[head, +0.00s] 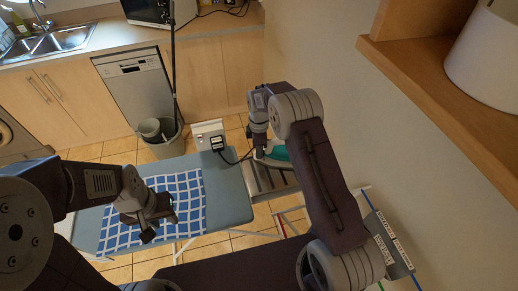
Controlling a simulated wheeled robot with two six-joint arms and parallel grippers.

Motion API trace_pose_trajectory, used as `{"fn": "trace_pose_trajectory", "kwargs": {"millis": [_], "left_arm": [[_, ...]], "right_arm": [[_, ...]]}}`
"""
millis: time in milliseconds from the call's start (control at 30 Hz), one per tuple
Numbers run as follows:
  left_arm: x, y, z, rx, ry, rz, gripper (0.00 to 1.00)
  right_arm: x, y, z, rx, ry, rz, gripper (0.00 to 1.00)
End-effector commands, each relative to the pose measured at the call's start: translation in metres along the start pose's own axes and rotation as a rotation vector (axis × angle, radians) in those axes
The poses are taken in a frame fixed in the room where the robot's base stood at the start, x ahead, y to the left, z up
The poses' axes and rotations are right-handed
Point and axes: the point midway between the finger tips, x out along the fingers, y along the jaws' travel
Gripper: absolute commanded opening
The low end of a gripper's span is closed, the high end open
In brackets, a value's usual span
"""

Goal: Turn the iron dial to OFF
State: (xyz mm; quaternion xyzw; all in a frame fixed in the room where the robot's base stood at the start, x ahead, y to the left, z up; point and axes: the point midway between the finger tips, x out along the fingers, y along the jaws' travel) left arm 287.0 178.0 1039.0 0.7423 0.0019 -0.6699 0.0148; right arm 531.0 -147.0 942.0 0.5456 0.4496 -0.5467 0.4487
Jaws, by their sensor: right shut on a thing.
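The iron (276,153), teal and white, rests on the metal rack at the right end of the ironing board (229,192). My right gripper (262,148) comes down over the iron's left part and is shut at its top, on the dial. The dial itself is hidden behind the fingers, so its setting cannot be read. My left gripper (158,228) is open and empty above the blue and white checked cloth (186,187) on the board.
A white socket box (208,135) stands at the board's far edge, with a black cord running towards the iron. A wall is close on the right, with a wooden shelf (425,75) above.

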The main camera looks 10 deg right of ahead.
Motion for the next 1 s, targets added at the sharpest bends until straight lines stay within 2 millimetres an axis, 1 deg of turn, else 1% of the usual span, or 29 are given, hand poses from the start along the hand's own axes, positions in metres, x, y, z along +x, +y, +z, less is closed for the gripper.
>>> {"fn": "trace_pose_trajectory", "kwargs": {"millis": [200, 233, 267, 300, 567, 667, 767, 900, 1000], "left_arm": [[0.0, 0.0, 0.0, 0.0, 0.0, 0.0, 0.36], [0.0, 0.0, 0.0, 0.0, 0.0, 0.0, 0.36], [0.0, 0.0, 0.0, 0.0, 0.0, 0.0, 0.36], [0.0, 0.0, 0.0, 0.0, 0.0, 0.0, 0.36], [0.0, 0.0, 0.0, 0.0, 0.0, 0.0, 0.36], [0.002, 0.0, 0.0, 0.0, 0.0, 0.0, 0.36], [0.007, 0.0, 0.001, 0.0, 0.0, 0.0, 0.36], [0.011, 0.0, 0.001, 0.0, 0.0, 0.0, 0.36], [0.013, 0.0, 0.001, 0.0, 0.0, 0.0, 0.36]], "right_arm": [[-0.001, 0.001, 0.0, 0.0, 0.0, 0.003, 0.0], [-0.001, 0.001, 0.0, 0.0, 0.0, 0.003, 0.3], [-0.001, 0.001, 0.0, 0.001, 0.0, 0.003, 0.38], [-0.001, 0.001, 0.0, 0.001, 0.0, 0.003, 0.43], [-0.001, 0.001, 0.0, 0.002, 0.0, 0.002, 0.43], [-0.007, 0.001, 0.0, 0.003, 0.001, 0.004, 0.43], [-0.027, 0.002, 0.0, 0.003, 0.002, 0.008, 0.43], [-0.059, 0.002, 0.0, 0.002, 0.002, 0.008, 0.43], [-0.077, 0.001, 0.0, 0.002, 0.001, 0.006, 0.43]]}}
